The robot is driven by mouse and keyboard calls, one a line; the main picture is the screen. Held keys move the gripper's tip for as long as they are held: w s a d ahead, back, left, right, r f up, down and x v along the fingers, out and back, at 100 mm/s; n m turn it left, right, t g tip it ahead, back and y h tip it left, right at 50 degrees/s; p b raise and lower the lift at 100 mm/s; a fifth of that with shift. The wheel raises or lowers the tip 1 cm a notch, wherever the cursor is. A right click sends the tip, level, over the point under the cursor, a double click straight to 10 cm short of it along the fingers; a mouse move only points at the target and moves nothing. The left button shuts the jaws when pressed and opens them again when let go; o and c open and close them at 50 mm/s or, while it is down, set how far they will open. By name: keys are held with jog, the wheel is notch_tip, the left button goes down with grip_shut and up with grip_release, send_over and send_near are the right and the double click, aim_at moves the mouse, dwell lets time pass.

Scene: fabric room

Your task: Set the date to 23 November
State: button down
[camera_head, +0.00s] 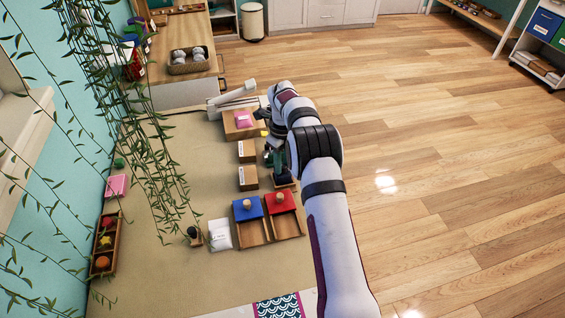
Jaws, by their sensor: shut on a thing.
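Two small wooden blocks with pale faces stand one behind the other on the beige mat, a rear block (247,151) and a front block (248,177). I cannot read any date on them. My gripper (273,148) is just right of these blocks, partly hidden by my own arm. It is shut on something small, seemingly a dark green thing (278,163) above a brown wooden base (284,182). Its shape is unclear, and I cannot tell whether it touches the base.
Blue-lidded (247,209) and red-lidded (279,203) wooden boxes stand in front, beside a white packet (220,234). A wooden box with a pink top (240,122) is behind. A long tray (105,245) lies left. Hanging vines cover part of the left side.

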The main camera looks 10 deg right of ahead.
dwell(0.3)
jog(key=m, duration=0.7)
jog(key=c, duration=0.6)
grip_release()
jog(key=shift+r, duration=0.1)
notch_tip(320, 180, up, 6)
jog(key=shift+f, duration=0.1)
